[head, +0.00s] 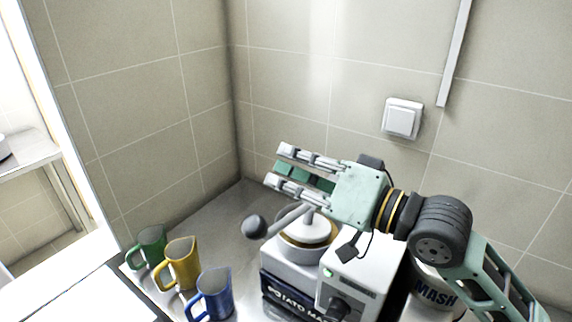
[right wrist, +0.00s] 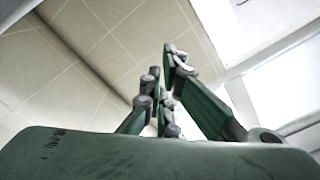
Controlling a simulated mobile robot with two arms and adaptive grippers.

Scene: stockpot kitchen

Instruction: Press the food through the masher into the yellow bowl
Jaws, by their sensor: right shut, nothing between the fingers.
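The masher (head: 285,266), a pale machine with a dark label reading "POTATO MA...", stands on the metal counter. A grey lever with a dark ball knob (head: 255,227) sticks out to the left from its round top (head: 308,231). A yellowish rim shows below that top; I cannot tell whether it is the yellow bowl. No food is visible. My right gripper (head: 278,167) is shut and empty, pointing left above the masher and lever, apart from the knob in the picture. Its fingers also show in the right wrist view (right wrist: 165,95). My left gripper is not in view.
Green (head: 150,246), yellow (head: 181,264) and blue (head: 214,294) jugs stand in a row left of the masher. A white box with a dark knob (head: 347,272) adjoins it on the right, with a "MASH" container (head: 432,294) beyond. Tiled walls close off the back and left.

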